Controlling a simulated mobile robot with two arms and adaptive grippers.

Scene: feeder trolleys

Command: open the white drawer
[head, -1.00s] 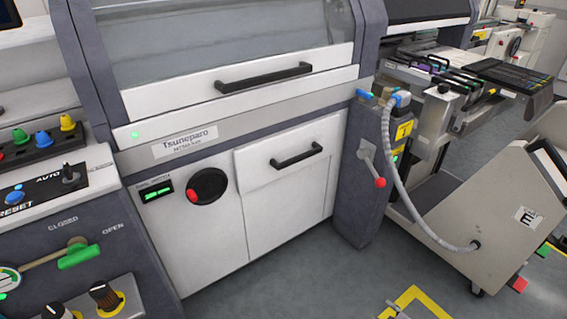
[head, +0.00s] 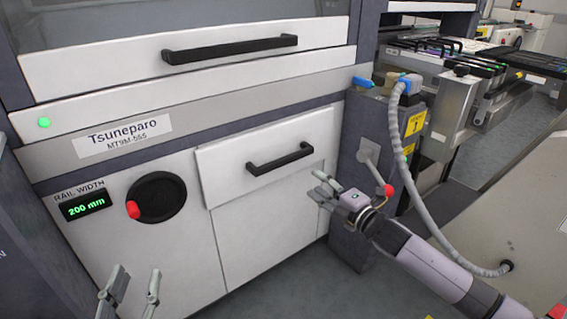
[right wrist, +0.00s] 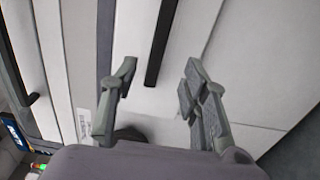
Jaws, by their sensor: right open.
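The white drawer (head: 225,172) is in the machine's front, right of the round black knob, and appears shut. Its black bar handle (head: 280,159) is clear of any finger in the head view. My right gripper (head: 320,186) is open and empty, just right of and a little below the handle. In the right wrist view the handle (right wrist: 161,45) lies ahead, between the lines of my open fingers (right wrist: 158,78); I see no contact. My left gripper (head: 132,277) is at the bottom left, fingers apart and empty, in front of the lower panel.
A longer black handle (head: 230,49) sits on the cover above. A black knob with a red grip (head: 155,198) and a green rail-width display (head: 83,205) are at left. A red-tipped lever (head: 387,190) and grey hose (head: 412,190) are close to my right arm.

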